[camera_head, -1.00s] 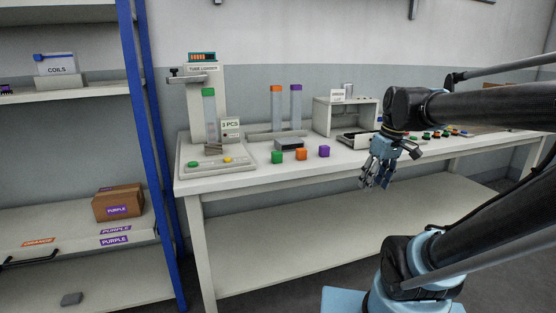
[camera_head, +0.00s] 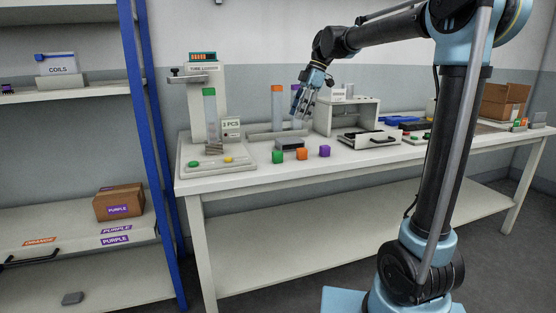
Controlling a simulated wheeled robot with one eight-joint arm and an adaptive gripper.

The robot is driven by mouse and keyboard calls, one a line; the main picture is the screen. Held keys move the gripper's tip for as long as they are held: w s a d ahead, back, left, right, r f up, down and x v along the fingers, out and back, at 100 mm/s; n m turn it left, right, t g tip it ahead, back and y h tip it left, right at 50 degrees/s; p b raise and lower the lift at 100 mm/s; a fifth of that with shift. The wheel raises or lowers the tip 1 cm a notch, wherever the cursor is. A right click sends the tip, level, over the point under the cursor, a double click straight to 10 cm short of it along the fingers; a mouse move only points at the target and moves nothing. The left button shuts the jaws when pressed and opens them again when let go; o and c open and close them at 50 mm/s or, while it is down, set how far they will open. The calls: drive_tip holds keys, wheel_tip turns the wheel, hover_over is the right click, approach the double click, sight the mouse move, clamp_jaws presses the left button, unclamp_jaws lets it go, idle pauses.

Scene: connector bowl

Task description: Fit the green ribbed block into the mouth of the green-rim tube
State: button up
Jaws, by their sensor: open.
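The green block (camera_head: 278,157) sits on the table near its front edge, left of an orange block; its ribs are too small to make out. The green-rim tube (camera_head: 209,110) stands upright in the tube loader (camera_head: 197,80) at the table's left end, with its green rim at the top. My gripper (camera_head: 300,114) is open and empty, pointing down above the table. In the picture it lies up and to the right of the green block, and it partly covers the purple-rim tube behind it.
An orange block (camera_head: 302,153) and a purple block (camera_head: 324,151) sit right of the green one. The orange-rim tube (camera_head: 277,110) stands behind them, with a dark-topped box (camera_head: 290,143) in front. An open-fronted housing (camera_head: 345,115) stands farther right. The table's front strip is clear.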

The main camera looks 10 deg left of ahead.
drive_tip(key=a, duration=0.1)
approach(277, 152)
drive_tip(key=shift+n, duration=0.4)
drive_tip(key=f, duration=0.3)
drive_tip(key=a+f, duration=0.1)
drive_tip(key=f, duration=0.1)
drive_tip(key=shift+w+f, duration=0.1)
drive_tip(key=shift+s+a+x, duration=0.15)
drive_tip(key=shift+x, duration=1.15)
drive_tip(key=shift+s+a+x, duration=0.15)
drive_tip(key=shift+x, duration=1.15)
drive_tip(key=c, duration=1.1)
